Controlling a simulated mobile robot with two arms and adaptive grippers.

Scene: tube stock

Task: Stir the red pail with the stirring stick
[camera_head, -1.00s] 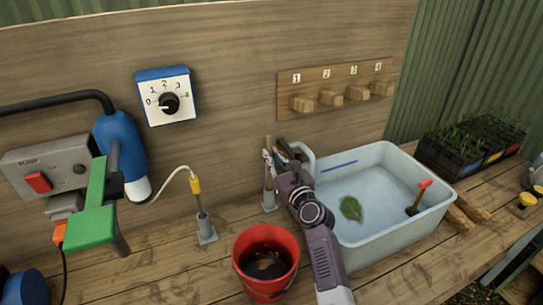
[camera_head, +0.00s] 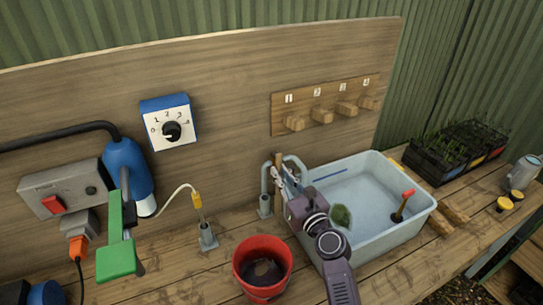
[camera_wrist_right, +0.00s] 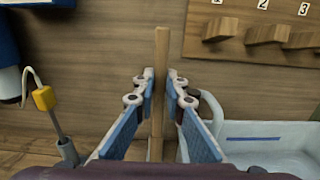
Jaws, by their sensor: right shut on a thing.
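The red pail (camera_head: 244,272) stands upright near the front of the bench, with dark contents inside. My right gripper (camera_head: 285,181) is behind and to the right of it, beside the basin. It is shut on the wooden stirring stick (camera_head: 279,162), which points up. In the right wrist view the stick (camera_wrist_right: 159,75) stands upright between the two fingers (camera_wrist_right: 158,92). The stick's lower end is hidden behind the gripper, so I cannot tell what it touches. My left gripper is not in view.
A pale basin (camera_head: 402,232) with a leaf and a red-handled tool stands right of my right arm. A grey upright holder (camera_head: 265,206) is close behind the gripper. Another holder (camera_head: 208,238) with a yellow plug stands left of the pail. A green-handled device (camera_head: 116,258) is at left.

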